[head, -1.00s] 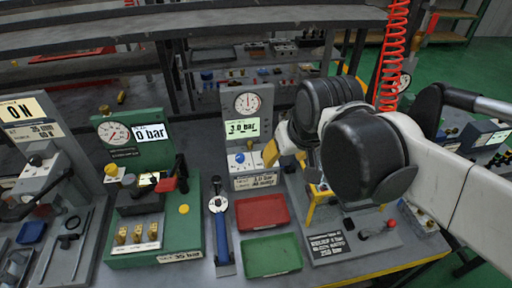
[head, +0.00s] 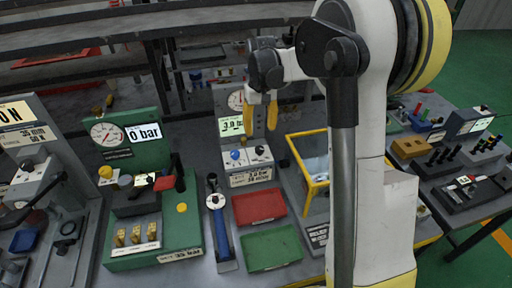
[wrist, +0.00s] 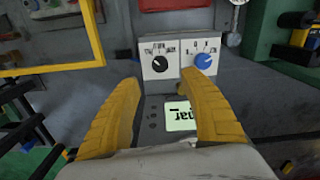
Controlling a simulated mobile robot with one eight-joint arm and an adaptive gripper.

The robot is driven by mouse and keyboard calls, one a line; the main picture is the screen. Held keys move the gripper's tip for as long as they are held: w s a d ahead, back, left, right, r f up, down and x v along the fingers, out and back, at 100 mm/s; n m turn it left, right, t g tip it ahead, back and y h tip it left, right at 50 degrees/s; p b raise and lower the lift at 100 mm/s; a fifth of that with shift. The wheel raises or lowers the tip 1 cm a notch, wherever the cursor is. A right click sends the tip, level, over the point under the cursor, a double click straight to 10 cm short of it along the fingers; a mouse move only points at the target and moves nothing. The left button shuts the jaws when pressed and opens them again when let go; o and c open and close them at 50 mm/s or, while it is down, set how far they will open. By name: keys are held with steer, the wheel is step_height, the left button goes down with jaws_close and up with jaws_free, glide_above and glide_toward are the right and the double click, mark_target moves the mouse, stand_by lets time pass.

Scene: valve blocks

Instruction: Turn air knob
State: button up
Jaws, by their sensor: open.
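A grey air station has a light panel (head: 250,178) with a blue knob (head: 235,155) and a black knob (head: 259,150). The labels are too small to tell which is the air knob. In the wrist view the black knob (wrist: 160,64) is left of the blue knob (wrist: 203,61). My gripper (head: 260,131) is open and empty, its yellow fingers pointing down above the panel, in front of the gauge and display. In the wrist view my gripper (wrist: 158,81) has its fingertips apart, short of both knobs. The station's display (head: 231,126) reads about 3.0 bar.
A yellow-framed bin (head: 318,182) stands right of the station, close to my arm. A red tray (head: 259,207) and a green tray (head: 272,249) lie in front. A green test stand (head: 165,225) with a 0 bar display stands left.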

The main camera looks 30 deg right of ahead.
mark_target(260, 148)
step_height(260, 148, down, 9)
steer(key=b, duration=0.3)
steer(key=shift+f, duration=0.2)
jaws_close()
